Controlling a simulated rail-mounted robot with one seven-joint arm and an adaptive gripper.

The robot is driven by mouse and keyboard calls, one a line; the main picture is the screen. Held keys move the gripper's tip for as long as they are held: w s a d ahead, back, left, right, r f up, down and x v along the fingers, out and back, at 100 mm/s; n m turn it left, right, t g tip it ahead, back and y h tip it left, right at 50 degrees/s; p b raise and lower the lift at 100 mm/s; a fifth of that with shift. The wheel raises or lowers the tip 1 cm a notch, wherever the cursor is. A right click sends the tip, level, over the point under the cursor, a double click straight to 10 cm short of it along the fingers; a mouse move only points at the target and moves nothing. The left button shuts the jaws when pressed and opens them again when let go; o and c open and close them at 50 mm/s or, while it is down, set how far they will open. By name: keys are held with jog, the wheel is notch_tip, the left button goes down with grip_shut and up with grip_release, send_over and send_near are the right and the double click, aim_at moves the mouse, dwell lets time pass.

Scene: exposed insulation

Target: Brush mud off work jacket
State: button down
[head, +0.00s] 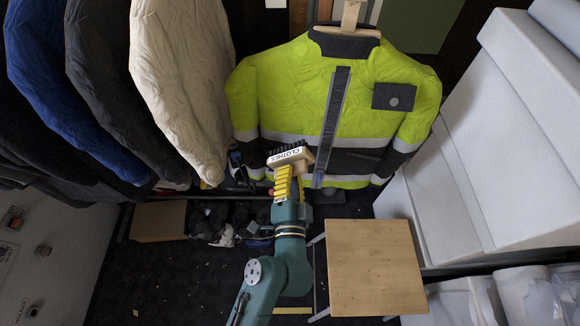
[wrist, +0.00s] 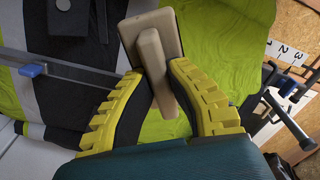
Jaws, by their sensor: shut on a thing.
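The work jacket (head: 355,88) is yellow-green with dark and silver bands and hangs upright on a wooden hanger in the head view. It also fills the back of the wrist view (wrist: 200,22). My gripper (head: 285,180) is in front of the jacket's lower left half. In the wrist view its yellow fingers (wrist: 160,85) are shut on the handle of a tan brush (wrist: 152,45). In the head view the brush (head: 290,158) is labelled CLOTHES, with dark bristles up. I cannot tell whether the bristles touch the jacket. No mud is clearly visible.
Other coats, blue (head: 62,80), dark (head: 100,90) and cream (head: 180,75), hang at the left. A wooden stool (head: 375,267) stands at lower right. A cardboard box (head: 160,221) and clutter lie below the coats. White slabs (head: 500,140) lean at the right.

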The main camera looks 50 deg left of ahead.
jog(key=v, duration=0.3)
jog(key=shift+b, duration=0.4)
